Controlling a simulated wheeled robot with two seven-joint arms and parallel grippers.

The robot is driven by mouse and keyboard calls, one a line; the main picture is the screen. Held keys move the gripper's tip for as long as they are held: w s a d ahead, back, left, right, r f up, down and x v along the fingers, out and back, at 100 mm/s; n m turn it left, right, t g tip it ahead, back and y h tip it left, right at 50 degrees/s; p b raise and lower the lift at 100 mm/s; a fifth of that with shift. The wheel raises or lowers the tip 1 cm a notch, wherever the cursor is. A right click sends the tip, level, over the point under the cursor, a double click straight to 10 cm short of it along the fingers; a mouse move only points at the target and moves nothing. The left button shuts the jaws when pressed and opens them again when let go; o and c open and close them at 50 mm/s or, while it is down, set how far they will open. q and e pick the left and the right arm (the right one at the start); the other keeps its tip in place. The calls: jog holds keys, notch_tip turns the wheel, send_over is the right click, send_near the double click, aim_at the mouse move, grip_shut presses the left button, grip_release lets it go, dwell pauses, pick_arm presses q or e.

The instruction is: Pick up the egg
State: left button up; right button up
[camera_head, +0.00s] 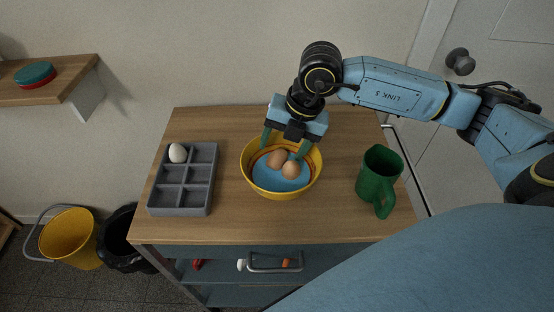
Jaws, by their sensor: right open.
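Two brown eggs lie side by side in a yellow bowl with a blue inside: a left egg (277,158) and a right egg (291,170). The bowl (262,189) stands in the middle of the wooden top. A white egg (177,153) sits in the back left compartment of a grey tray. My right gripper (285,147) points down over the back of the bowl. It is open, with its green fingers spread wide, one at the left rim and one behind the right egg. It holds nothing. My left gripper does not show.
The grey divided tray (181,187) stands at the left of the wooden top (230,226). A green mug (378,176) stands at the right. A shelf (75,83) is on the wall at left. A yellow bucket (70,240) and a black bin are on the floor.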

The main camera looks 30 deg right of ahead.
jog(key=x, duration=0.2)
jog(key=shift+a+f, duration=0.1)
jog(key=shift+f, duration=0.25)
jog(key=shift+c, duration=0.5)
jog(key=c, duration=1)
jog(key=shift+w+r, duration=0.1)
jog(key=shift+r, duration=0.05)
